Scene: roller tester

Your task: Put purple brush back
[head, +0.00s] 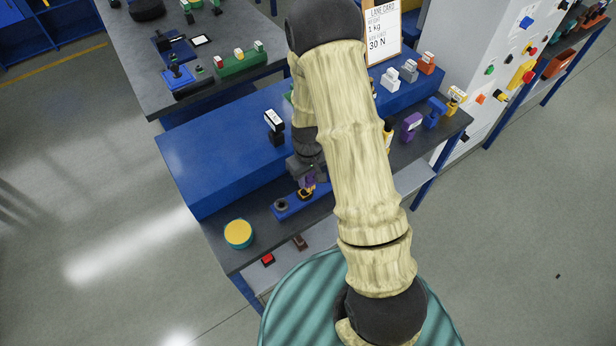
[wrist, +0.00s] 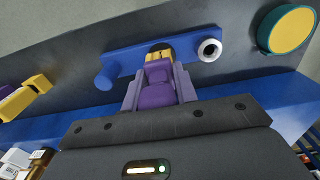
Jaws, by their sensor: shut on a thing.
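The purple brush (wrist: 159,84) is between the fingers of my gripper (wrist: 160,85) in the wrist view, and the gripper is shut on it. Its yellow-and-dark end lies at a blue holder bar (wrist: 125,65). I cannot tell whether it is seated in the bar or just in front of it. The bar has a blue peg at one end and a grey ring socket (wrist: 209,50) at the other. In the head view my gripper (head: 308,182) is over the blue holder bar (head: 287,211), with a little purple and yellow showing there. My arm hides part of the bench.
A yellow-topped teal round tub (head: 238,233) stands on the bench left of the bar. A large blue block (head: 205,165) lies behind. Purple (head: 411,125), blue (head: 434,112) and yellow (head: 454,97) pieces stand at the right. A red button (head: 267,259) is on the lower shelf.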

